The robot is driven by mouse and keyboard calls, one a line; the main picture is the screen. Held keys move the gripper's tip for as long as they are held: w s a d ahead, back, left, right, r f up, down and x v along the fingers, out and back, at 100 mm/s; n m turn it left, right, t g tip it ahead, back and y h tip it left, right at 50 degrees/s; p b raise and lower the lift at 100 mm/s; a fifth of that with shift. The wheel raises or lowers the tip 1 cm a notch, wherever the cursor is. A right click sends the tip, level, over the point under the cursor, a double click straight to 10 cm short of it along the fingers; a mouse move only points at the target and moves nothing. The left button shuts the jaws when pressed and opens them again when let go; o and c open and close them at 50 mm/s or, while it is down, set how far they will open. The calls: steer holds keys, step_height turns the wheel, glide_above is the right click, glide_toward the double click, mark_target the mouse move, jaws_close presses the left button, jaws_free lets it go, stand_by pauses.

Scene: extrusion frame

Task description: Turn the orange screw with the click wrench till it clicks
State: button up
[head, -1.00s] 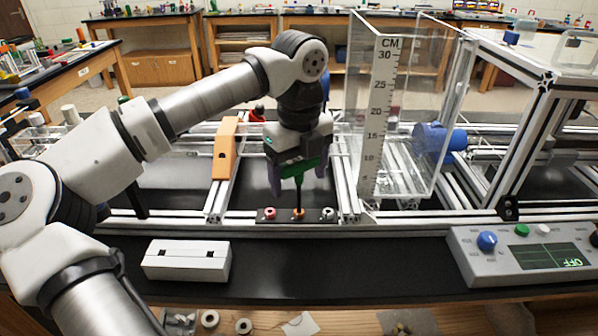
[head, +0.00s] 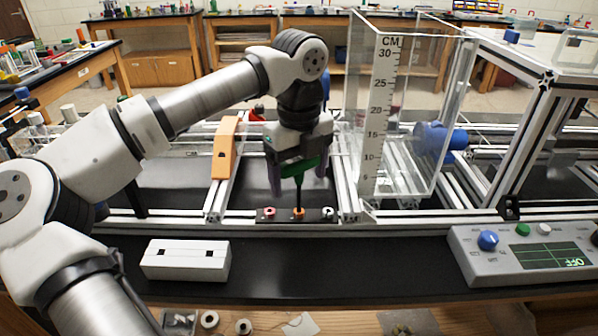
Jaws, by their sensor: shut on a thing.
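My gripper (head: 297,180) is shut on the green handle of the click wrench (head: 299,192). The wrench hangs upright, with its thin dark shaft pointing down. The lower end of the shaft meets the orange screw (head: 299,212) in the middle of a black plate (head: 283,217). Whether the tip is fully seated on the screw is too small to tell. A red screw (head: 269,212) is to its left and a pale grey screw (head: 328,212) to its right on the same plate.
A clear tank with a CM scale (head: 382,115) stands close to the right of my gripper. An orange bracket (head: 225,148) is to the left. A white block with two slots (head: 186,260) lies in front, and a control box (head: 525,254) reading OFF is at the right.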

steer(key=shift+f+b, duration=0.55)
steer(key=shift+f, duration=0.05)
stand_by(0.6)
steer(key=shift+m, duration=0.7)
steer(key=shift+m, duration=0.8)
steer(key=shift+m, duration=0.7)
steer(key=shift+m, duration=0.8)
